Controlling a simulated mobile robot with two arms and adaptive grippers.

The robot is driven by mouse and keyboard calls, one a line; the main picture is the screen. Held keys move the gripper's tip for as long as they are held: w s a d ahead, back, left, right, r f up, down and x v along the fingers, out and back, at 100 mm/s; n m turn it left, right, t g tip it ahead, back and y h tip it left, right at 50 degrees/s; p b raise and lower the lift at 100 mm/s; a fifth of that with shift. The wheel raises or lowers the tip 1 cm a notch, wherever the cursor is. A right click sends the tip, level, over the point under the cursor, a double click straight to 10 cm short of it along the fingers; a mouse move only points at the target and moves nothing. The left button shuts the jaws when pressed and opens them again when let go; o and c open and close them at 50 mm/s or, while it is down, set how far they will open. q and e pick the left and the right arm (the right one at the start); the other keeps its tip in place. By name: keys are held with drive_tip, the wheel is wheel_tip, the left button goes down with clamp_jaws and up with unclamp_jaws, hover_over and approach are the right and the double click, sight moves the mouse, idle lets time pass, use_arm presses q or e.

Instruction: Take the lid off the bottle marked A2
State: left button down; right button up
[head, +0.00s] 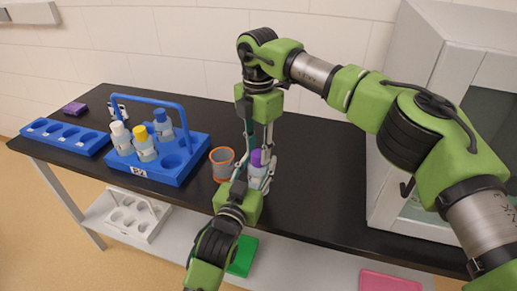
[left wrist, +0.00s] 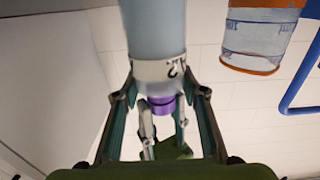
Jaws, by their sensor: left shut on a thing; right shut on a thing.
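A bottle (head: 257,178) with a purple lid (head: 256,157) stands upright near the table's front edge. I cannot tell whether its base touches the table. In the left wrist view the bottle (left wrist: 153,30) appears upside down, its label showing a 2; the letter is unclear. My left gripper (head: 256,188) comes from the front and is shut on the bottle; its fingers (left wrist: 158,98) flank the label. My right gripper (head: 259,150) points down from above and is shut on the purple lid (left wrist: 161,104). The fingers partly hide the bottle and lid.
An orange-rimmed beaker (head: 222,165) stands close left of the bottle. A blue carrier (head: 187,167) with a tall handle holds bottles with white, yellow and blue lids. A low blue rack (head: 65,136) lies farther left. A white cabinet (head: 400,95) bounds the right; the table between is clear.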

drive_tip(key=n, duration=0.6)
drive_tip(key=shift+n, duration=0.4)
drive_tip(key=n, duration=0.6)
drive_tip(key=shift+n, duration=0.3)
drive_tip(key=n, duration=0.5)
drive_tip(key=shift+r, duration=0.1)
drive_tip(key=n, duration=0.6)
drive_tip(key=shift+n, duration=0.4)
drive_tip(key=n, duration=1.1)
drive_tip(key=shift+n, duration=0.3)
drive_tip(key=n, duration=0.4)
drive_tip(key=shift+n, duration=0.3)
